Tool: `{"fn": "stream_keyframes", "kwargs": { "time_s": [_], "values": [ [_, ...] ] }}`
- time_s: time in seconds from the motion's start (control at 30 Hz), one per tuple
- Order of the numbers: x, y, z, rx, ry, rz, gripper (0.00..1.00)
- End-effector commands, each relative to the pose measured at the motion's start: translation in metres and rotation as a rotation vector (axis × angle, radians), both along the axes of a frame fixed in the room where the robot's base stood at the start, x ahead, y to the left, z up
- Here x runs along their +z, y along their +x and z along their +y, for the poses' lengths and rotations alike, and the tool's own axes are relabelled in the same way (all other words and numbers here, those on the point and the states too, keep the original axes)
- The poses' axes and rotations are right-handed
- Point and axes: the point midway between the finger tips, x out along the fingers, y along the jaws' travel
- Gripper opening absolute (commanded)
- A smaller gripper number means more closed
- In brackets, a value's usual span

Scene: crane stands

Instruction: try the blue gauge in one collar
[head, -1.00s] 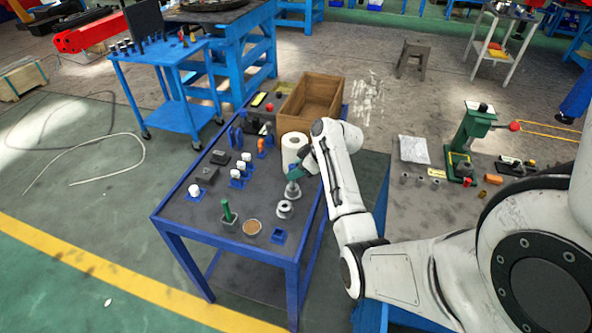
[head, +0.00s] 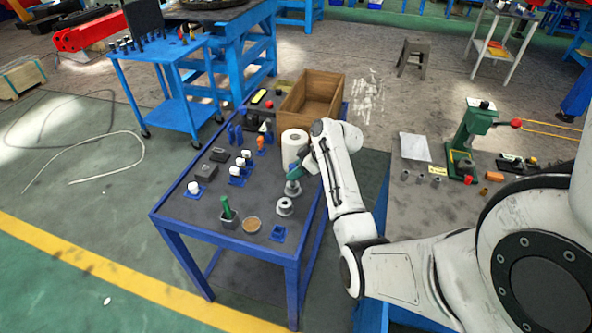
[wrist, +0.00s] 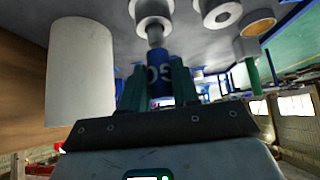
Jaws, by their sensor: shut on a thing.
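My gripper (head: 297,172) is over the right part of the blue-framed table, its green fingers closed on the blue gauge (wrist: 159,82). The gauge carries white lettering, and its grey pin (wrist: 155,35) points at a grey collar (wrist: 150,10). The pin's end overlaps the collar's face in the wrist view; I cannot tell how deep it sits. In the head view this collar (head: 292,188) stands right under my fingers, which mostly hide the gauge. A second collar (head: 285,206) stands just in front of it, apart from my gripper; it also shows in the wrist view (wrist: 219,12).
A white roll (head: 293,146) stands close behind my gripper, with a wooden box (head: 311,97) beyond. A green-handled piece (head: 227,210), a tan disc (head: 252,224) and a blue holder (head: 278,233) are towards the front. White-capped pieces (head: 240,170) stand to the left.

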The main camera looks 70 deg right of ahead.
Motion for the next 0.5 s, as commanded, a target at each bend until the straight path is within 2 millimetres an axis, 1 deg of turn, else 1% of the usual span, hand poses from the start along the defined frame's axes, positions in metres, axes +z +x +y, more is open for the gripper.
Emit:
{"fn": "stream_keyframes", "kwargs": {
  "time_s": [0.5],
  "values": [
    [-0.0073,0.0002,-0.0001,0.000,0.000,-0.001,0.00]
  ]
}}
